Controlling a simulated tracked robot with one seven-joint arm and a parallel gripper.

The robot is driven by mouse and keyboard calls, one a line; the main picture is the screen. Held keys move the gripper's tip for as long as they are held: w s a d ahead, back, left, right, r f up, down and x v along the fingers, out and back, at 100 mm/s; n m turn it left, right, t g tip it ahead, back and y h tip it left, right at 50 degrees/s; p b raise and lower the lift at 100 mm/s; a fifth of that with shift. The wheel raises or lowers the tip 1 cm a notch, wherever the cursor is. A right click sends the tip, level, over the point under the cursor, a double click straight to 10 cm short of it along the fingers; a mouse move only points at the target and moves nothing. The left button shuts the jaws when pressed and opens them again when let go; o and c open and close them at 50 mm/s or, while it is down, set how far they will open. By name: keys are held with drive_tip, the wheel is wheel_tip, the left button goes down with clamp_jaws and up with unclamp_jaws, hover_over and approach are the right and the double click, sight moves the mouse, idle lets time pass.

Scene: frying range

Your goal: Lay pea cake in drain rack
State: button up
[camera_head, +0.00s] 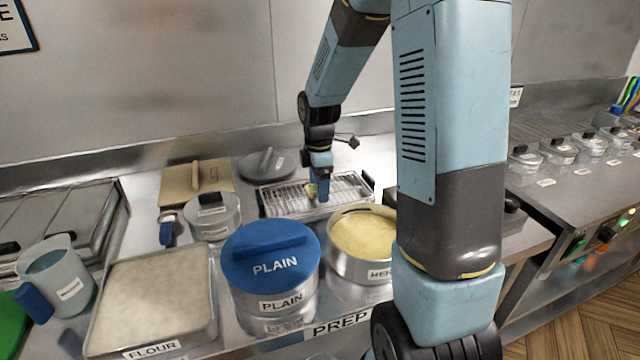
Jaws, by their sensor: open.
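The drain rack (284,200) is a shallow metal tray with a wire grid at the back of the prep counter. My gripper (318,197) points down over the middle of the rack, its blue fingers low at the wires. A small yellow-green piece (311,190), which looks like the pea cake, shows at the left side of the fingers. The fingers hide part of it, and I cannot tell whether it touches the wires or a finger. The gripper is open.
In front of the rack stand a blue-lidded PLAIN pot (270,256) and an open pot of yellow batter (364,238). A FLOUR tray (152,300) and jug (58,275) are at left. A lidded pot (213,216) stands left of the rack.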

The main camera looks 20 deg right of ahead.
wheel_tip(320, 180, up, 14)
drive_tip(key=s+r+m+t, duration=0.2)
drive_tip(key=s+m, duration=0.6)
drive_tip(key=s, duration=0.4)
drive_tip(key=s+r+m+t, duration=0.3)
drive_tip(key=s+r+m, duration=0.2)
drive_tip(key=s+m, duration=0.4)
drive_tip(key=s, duration=0.3)
drive_tip(key=shift+t, duration=0.3)
